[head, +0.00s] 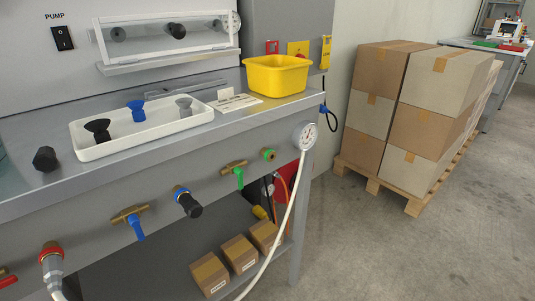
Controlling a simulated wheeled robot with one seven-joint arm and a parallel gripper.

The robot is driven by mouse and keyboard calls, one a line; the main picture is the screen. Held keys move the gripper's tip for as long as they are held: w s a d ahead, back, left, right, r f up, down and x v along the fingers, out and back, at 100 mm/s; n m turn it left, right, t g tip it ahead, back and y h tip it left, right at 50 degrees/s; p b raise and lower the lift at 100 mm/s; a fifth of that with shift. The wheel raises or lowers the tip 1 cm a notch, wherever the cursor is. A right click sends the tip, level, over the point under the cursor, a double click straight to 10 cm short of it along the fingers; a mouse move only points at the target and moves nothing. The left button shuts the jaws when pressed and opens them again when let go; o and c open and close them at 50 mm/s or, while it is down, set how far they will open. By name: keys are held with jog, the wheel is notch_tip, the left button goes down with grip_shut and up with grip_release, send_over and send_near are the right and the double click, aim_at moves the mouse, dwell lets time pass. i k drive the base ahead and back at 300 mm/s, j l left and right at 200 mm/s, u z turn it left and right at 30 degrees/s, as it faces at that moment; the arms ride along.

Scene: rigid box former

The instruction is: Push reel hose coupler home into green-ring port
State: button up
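The green-ring port (268,154) is on the front panel of the bench, near its right end. Its opening looks empty, with nothing plugged in. A brass valve with a green lever (238,174) is to its left. A red reel-like shape (286,188) with an orange hose shows in part under the bench, behind a white hose. I cannot make out the reel hose coupler for certain; a small yellow piece (260,212) lies below near the orange hose. My gripper is not in view.
A black fitting sits at the blue-ring port (181,191), and a hose fitting at the red-ring port (50,249). Small boxes (239,253) line the lower shelf. Stacked cartons (431,92) stand right; floor between is clear.

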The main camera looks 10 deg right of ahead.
aim_at(274, 173)
jog(key=i+l+z, duration=0.2)
jog(key=i, duration=0.25)
jog(key=i+l+z, duration=0.25)
jog(key=i, duration=0.2)
jog(key=i+l+z, duration=0.2)
jog(key=i, duration=0.3)
